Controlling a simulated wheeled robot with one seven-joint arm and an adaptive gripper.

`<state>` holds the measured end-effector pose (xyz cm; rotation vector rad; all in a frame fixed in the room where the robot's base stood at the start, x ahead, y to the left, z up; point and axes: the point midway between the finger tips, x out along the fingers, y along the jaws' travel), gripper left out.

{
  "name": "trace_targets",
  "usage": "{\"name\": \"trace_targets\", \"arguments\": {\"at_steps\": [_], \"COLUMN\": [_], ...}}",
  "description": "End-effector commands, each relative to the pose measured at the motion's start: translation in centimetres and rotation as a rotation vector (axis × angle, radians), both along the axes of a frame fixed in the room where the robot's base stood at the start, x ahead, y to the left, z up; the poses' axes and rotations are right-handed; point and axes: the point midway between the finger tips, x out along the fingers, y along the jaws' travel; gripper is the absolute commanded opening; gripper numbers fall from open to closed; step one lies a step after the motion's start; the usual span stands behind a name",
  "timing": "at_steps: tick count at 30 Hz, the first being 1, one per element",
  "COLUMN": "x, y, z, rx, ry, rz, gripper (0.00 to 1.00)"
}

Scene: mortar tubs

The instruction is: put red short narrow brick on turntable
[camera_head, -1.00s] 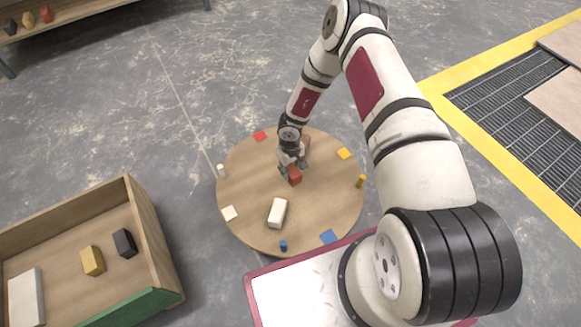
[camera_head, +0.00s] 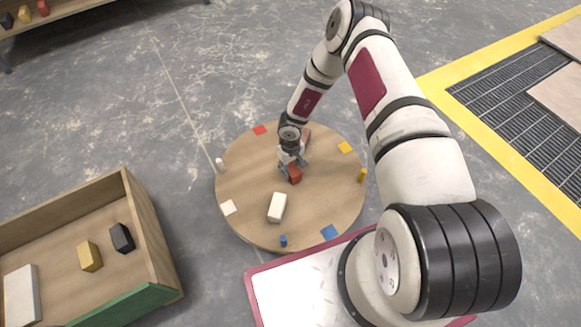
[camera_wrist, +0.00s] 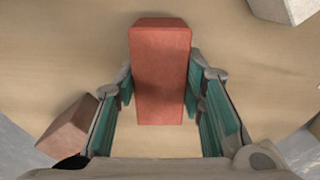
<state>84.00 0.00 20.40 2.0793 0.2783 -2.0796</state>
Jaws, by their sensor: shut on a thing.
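The red brick (camera_head: 295,178) is between the fingers of my gripper (camera_head: 291,169), low over the round wooden turntable (camera_head: 245,185). In the wrist view the red brick (camera_wrist: 160,75) fills the space between the two teal-padded fingers of my gripper (camera_wrist: 160,95), which are shut on it. The turntable's surface (camera_wrist: 60,50) lies right under it; whether the brick touches it I cannot tell. A second reddish brick (camera_wrist: 70,130) lies at the lower left of the wrist view, and in the head view it (camera_head: 306,137) shows behind my gripper.
On the turntable are a white brick (camera_head: 277,207), coloured flat squares such as the blue one (camera_head: 329,232), and small pegs, white (camera_head: 219,164), yellow (camera_head: 362,175) and blue (camera_head: 283,240). A wooden crate (camera_head: 150,235) with several bricks stands left. A shelf (camera_head: 75,12) is at the upper left.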

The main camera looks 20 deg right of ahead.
Motion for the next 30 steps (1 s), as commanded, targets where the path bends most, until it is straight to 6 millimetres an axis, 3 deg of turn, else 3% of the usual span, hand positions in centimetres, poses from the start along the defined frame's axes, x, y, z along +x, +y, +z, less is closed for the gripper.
{"name": "trace_targets", "arguments": {"at_steps": [9,10,13,23,30], "x": [0.0,0.0,0.0,0.0,0.1], "y": [0.0,0.0,0.0,0.0,0.0], "z": [-0.6,-0.6,-0.6,-0.5,2.5], "rx": [0.000,0.000,0.000,0.000,0.001], "ry": [-0.001,-0.001,-0.001,0.000,-0.003], "rz": [0.000,0.000,0.000,0.000,0.000], "gripper": [0.00,0.38,0.60,0.60,0.60]}}
